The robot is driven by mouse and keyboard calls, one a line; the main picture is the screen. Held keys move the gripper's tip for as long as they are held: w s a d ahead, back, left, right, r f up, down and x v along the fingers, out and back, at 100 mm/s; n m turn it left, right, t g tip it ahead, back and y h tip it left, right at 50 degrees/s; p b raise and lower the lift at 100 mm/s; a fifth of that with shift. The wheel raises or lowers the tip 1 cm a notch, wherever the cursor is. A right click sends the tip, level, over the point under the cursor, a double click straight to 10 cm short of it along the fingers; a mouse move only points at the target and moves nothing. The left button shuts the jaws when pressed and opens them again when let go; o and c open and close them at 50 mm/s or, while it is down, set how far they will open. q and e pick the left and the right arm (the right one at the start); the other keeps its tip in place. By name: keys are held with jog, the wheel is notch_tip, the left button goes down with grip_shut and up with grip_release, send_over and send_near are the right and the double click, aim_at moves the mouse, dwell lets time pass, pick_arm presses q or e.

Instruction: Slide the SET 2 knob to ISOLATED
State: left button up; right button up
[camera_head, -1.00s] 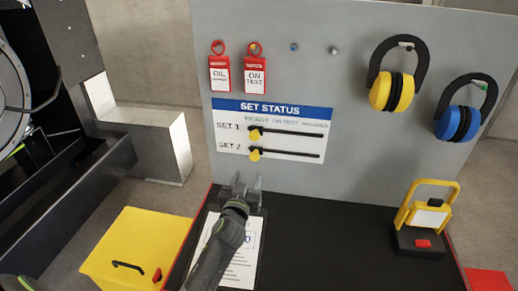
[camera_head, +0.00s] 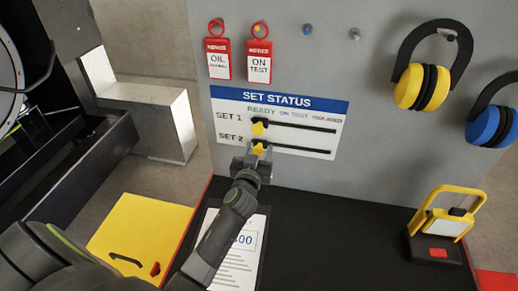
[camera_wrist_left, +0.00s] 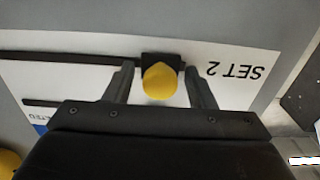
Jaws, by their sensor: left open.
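The SET STATUS board (camera_head: 276,101) is on the grey panel, with READY, ON TEST and ISOLATED along its top. The yellow SET 2 knob (camera_head: 259,149) sits at the left end of the lower slot, on the READY side. My left gripper (camera_head: 254,158) is open at this knob. In the left wrist view, upside down, the SET 2 knob (camera_wrist_left: 160,80) lies between the two spread fingers of my left gripper (camera_wrist_left: 159,70), with a gap on each side. The yellow SET 1 knob (camera_head: 258,127) is at the left end of the upper slot. My right gripper is not in view.
Two red tags (camera_head: 259,60) hang above the board. Yellow ear defenders (camera_head: 427,85) and blue ones (camera_head: 490,125) hang at the right. A yellow work lamp (camera_head: 440,230) stands on the black bench (camera_head: 330,230). A clipboard (camera_head: 238,255) lies under my left arm.

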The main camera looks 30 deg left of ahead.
pick_arm(q)
jog(key=c, duration=0.3)
grip_shut()
jog(key=shift+d, duration=0.1)
